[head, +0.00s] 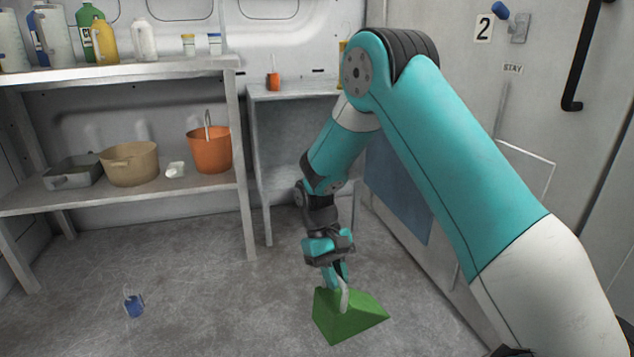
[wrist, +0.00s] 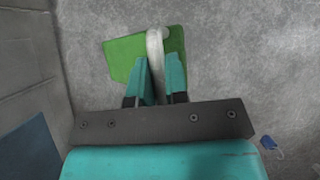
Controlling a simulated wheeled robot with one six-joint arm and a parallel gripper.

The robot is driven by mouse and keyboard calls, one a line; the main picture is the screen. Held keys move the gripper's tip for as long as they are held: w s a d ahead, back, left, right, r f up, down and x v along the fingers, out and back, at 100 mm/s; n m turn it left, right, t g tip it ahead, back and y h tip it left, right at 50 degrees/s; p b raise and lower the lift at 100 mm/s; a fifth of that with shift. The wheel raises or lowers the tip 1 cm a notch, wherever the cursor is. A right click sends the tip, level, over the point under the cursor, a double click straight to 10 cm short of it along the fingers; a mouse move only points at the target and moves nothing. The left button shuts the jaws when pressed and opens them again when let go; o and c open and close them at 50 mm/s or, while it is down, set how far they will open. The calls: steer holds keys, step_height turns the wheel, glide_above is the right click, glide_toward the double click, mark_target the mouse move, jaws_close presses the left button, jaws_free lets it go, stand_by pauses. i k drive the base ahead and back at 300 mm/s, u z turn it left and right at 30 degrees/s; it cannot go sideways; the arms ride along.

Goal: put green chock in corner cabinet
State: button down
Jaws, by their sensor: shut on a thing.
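The green chock (head: 348,318) is a wedge with a pale loop handle on top, low in the middle of the head view. My gripper (head: 338,275) is directly above it, shut on the pale handle. In the wrist view the green chock (wrist: 125,60) shows beyond the fingers, and my gripper (wrist: 157,75) has the handle between its teal fingertips. I cannot tell whether the chock touches the floor. A grey cabinet (head: 258,165) stands in the back corner behind my arm, with an open front; my arm hides its right part.
A shelf unit (head: 150,70) at left holds bottles, an orange bucket (head: 210,150), a tan tub (head: 130,163) and a grey tray (head: 73,173). A small orange item (head: 273,82) stands on the cabinet top. A blue item (head: 134,304) lies on the floor at left. The floor between is clear.

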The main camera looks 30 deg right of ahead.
mark_target(288, 181)
steer(key=u, duration=0.05)
steer(key=k, duration=0.15)
steer(key=u, duration=1.05)
steer(key=i, duration=2.6)
steer(key=z, duration=2.2)
steer(key=i, duration=0.9)
